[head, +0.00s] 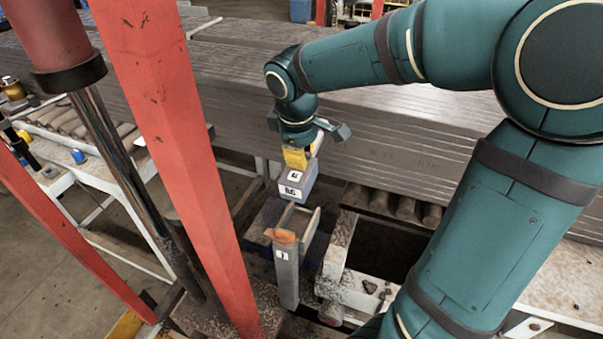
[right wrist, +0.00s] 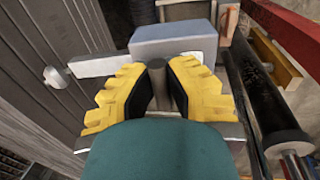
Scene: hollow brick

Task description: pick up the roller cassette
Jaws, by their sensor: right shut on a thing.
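The roller cassette appears to be the small blue-grey block (head: 297,190) with white labels, near the middle of the head view. My right gripper (head: 296,160), with yellow fingers, points down over it. In the right wrist view, the yellow fingers (right wrist: 159,90) are shut on a dark upright post (right wrist: 160,86). The blue-grey block (right wrist: 174,41) shows just beyond the post. The fingers hide part of the post and its join to the block. I cannot tell whether the block touches anything below. My left gripper is not in view.
A grey bracket (head: 287,270) with a label and orange top stands just below the block. A red post (head: 185,160) rises close on the left. Stacked grey boards (head: 420,130) lie behind, above rollers (head: 405,205). A dark gap (head: 380,250) opens at right.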

